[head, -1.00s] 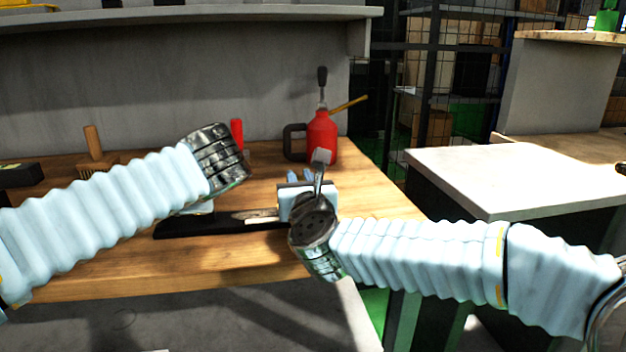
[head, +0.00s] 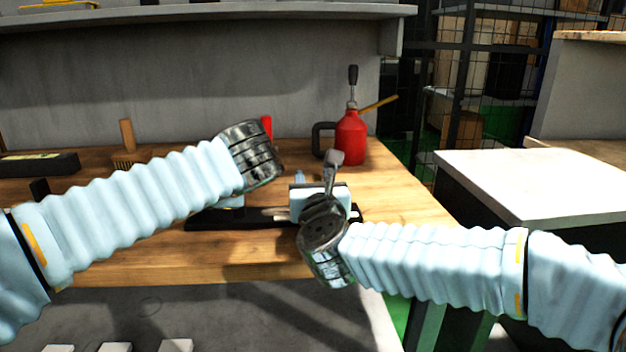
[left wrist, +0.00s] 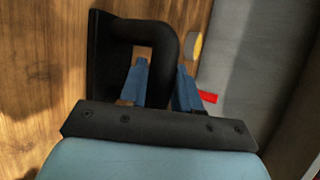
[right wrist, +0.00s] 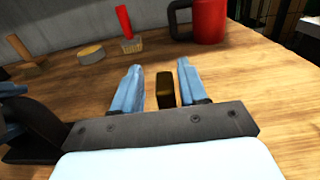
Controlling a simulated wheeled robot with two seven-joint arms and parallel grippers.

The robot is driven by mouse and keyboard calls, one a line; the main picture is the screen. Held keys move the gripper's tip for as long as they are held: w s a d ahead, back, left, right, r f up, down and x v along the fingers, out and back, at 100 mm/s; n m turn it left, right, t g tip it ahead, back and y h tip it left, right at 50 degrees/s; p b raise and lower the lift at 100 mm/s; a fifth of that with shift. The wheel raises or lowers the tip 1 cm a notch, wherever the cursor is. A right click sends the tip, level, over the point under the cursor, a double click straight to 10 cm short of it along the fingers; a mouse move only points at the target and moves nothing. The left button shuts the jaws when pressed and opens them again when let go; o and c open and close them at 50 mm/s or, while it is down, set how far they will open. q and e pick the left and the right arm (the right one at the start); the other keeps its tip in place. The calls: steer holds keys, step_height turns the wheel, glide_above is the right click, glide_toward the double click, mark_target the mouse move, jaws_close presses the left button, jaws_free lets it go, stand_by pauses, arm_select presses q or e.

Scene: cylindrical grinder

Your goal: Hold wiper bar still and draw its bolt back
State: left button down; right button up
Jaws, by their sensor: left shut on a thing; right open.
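The wiper bar (head: 240,218) is a long black piece lying on the wooden bench. In the left wrist view its thick black bent handle (left wrist: 150,32) rises from a flat black base. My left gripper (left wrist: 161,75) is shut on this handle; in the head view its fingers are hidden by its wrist. The bolt shows as a small dark brown block (right wrist: 166,88) in the right wrist view. My right gripper (right wrist: 160,82) is open, with one finger on each side of the block and gaps visible. In the head view the right gripper (head: 300,177) is over the bar's right end.
A red oil can (head: 350,136) stands behind the right gripper. A brush with a wooden handle (head: 127,136) and a red-handled brush (right wrist: 124,24) stand toward the back wall. A yellow-topped round tin (right wrist: 90,53) is beside them. The bench is clear to the right.

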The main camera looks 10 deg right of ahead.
steer(key=s, duration=1.1)
steer(key=shift+s, duration=0.2)
arm_select(q)
steer(key=c, duration=0.7)
jaws_free()
steer(key=v, duration=1.2)
